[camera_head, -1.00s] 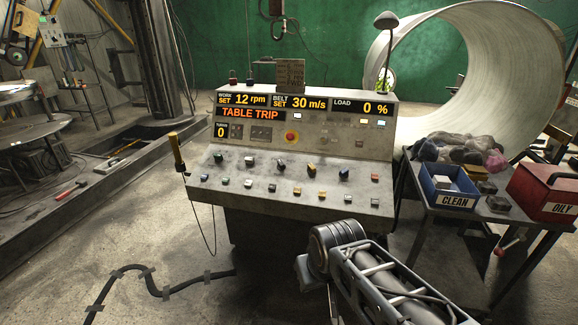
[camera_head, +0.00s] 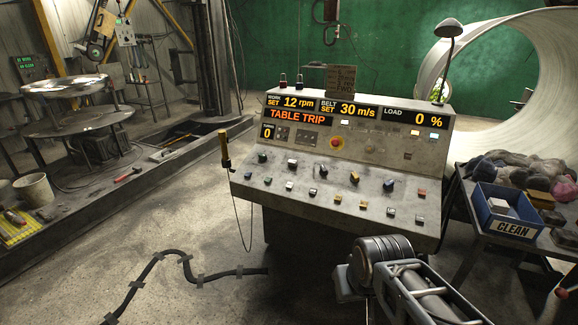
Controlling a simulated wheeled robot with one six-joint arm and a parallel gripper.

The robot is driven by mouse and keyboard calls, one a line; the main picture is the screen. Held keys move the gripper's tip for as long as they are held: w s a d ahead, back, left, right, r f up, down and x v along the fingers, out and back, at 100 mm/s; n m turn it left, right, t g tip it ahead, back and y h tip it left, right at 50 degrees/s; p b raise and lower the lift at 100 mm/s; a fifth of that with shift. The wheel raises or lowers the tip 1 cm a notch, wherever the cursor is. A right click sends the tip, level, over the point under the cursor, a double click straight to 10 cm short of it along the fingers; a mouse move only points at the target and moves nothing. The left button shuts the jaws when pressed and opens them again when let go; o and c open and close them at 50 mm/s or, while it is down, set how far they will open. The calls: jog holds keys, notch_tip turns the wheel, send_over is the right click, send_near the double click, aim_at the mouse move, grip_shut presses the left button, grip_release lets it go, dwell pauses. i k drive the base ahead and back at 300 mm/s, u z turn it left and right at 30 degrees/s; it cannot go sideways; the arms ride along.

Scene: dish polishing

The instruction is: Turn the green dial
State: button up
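A sloped grey control console (camera_head: 300,205) stands in the middle, its panel facing me. A small dark green dial (camera_head: 262,157) sits at the left end of the upper row of dials. To its right in that row are a white dial (camera_head: 292,164), a black dial (camera_head: 322,172), an orange dial (camera_head: 355,177) and a blue dial (camera_head: 388,185). The green dial is too small to read its setting. Part of my arm shows at the lower right, in front of the console. My gripper is not in view, and nothing of mine is at the green dial.
A lower row of small coloured switches runs below the dials. A blue CLEAN bin (camera_head: 505,222) is on a side table at right. A black cable (camera_head: 150,268) lies on the otherwise open floor at front left.

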aim_at(263, 157)
jog(key=z, duration=0.05)
jog(key=k, duration=0.5)
jog(key=u, duration=1.1)
jog(key=i, duration=1.2)
jog(key=u, duration=0.7)
jog(key=i, duration=1.55)
jog(key=z, duration=0.85)
jog(key=i, duration=0.9)
jog(key=z, duration=1.35)
jog(key=i, duration=0.35)
jog(key=z, duration=0.3)
